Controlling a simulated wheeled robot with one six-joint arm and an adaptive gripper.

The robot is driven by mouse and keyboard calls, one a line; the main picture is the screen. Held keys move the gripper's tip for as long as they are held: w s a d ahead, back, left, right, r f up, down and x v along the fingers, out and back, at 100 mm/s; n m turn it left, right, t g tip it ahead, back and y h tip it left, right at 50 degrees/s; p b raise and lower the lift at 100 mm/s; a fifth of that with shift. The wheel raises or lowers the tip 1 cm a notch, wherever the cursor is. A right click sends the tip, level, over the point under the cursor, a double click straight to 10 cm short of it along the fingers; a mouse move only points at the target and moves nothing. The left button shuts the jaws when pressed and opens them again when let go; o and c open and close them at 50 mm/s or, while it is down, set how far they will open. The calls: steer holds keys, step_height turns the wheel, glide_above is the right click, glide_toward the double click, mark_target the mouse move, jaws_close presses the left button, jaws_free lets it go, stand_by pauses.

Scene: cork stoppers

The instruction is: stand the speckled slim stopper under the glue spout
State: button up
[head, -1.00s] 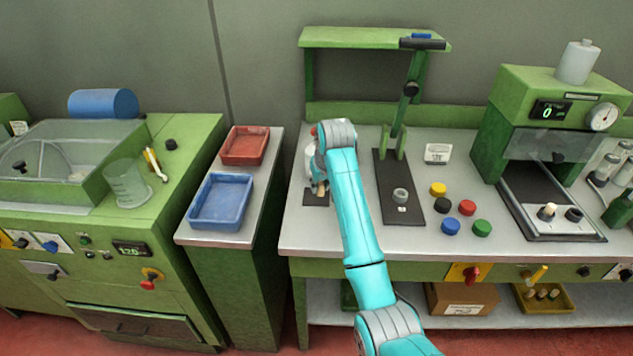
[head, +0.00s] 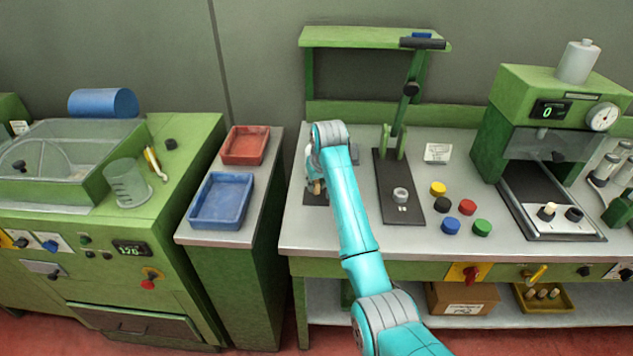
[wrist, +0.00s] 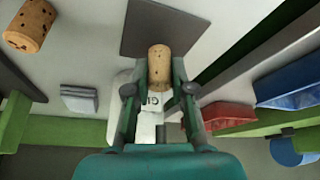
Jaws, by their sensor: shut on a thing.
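My gripper (wrist: 158,97) is shut on a slim cork stopper (wrist: 159,66) with faint dark specks. In the head view this cork (head: 317,188) shows just left of my arm, over the dark mat (head: 312,199) on the left of the bench. The mat also shows in the wrist view (wrist: 160,28), just beyond the cork. I cannot tell whether the cork touches it. A white body lettered "GL" (wrist: 153,99) shows behind the fingers, partly hidden by them. The glue spout itself is not clear to see.
A small grey block (head: 355,153) stands right of my arm. A lever press (head: 392,160) stands farther right. Red (head: 243,145) and blue (head: 221,201) trays sit on the left cabinet.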

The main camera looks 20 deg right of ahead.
steer(key=shift+f, duration=0.25)
steer(key=o, duration=0.7)
steer(key=shift+c, duration=0.2)
steer(key=shift+r, duration=0.25)
steer(key=v, duration=1.2)
steer(key=shift+r, duration=0.35)
